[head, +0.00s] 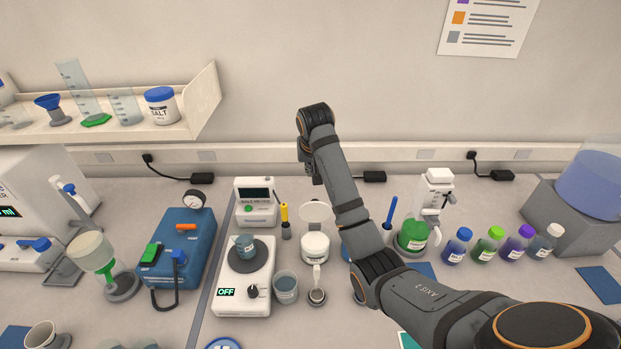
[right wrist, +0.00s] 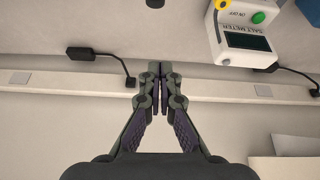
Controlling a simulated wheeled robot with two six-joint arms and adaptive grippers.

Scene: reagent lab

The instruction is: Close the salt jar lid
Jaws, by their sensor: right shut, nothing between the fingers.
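A white jar (head: 315,248) stands on the bench right of the hotplate. Its round white lid (head: 316,212) stands raised at the back of the rim, so the jar looks open. The jar's label is too small to read. My right gripper (head: 307,172) is up behind the jar near the wall, apart from the lid, and partly hidden by my own arm. In the right wrist view its fingers (right wrist: 160,78) are together with nothing between them. My left gripper is not in view.
A jar with a blue lid marked SALT (head: 162,106) stands on the shelf. The salt meter (head: 256,203) is left of the open jar; it also shows in the right wrist view (right wrist: 247,40). A beaker (head: 286,288) and yellow-handled tool (head: 285,220) stand close by.

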